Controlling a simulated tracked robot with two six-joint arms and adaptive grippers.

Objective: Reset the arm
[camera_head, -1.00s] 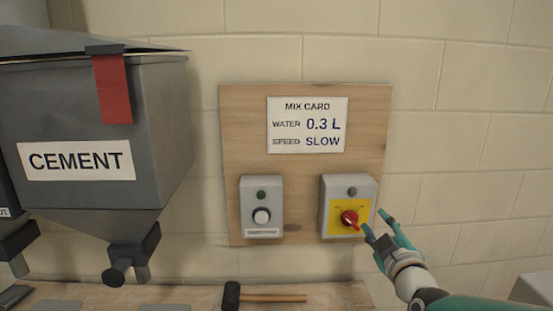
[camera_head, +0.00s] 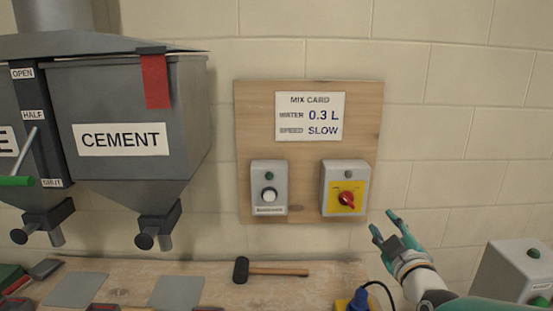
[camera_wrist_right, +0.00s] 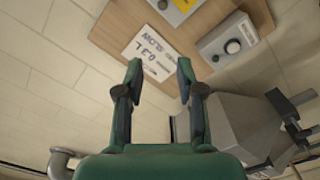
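My right gripper (camera_head: 384,227) is raised in front of the wall, to the right of and below the yellow switch box (camera_head: 345,187). It is open and empty; its two parted fingers also show in the right wrist view (camera_wrist_right: 158,72). The red knob (camera_head: 346,198) on the yellow plate is apart from the fingers. My left gripper is not in view.
The wooden board (camera_head: 365,110) on the wall carries the mix card (camera_head: 309,117) and a grey button box (camera_head: 269,188). Cement hopper (camera_head: 190,110) hangs at left. A mallet (camera_head: 270,270) lies on the bench (camera_head: 225,290). A grey box (camera_head: 515,272) stands at lower right.

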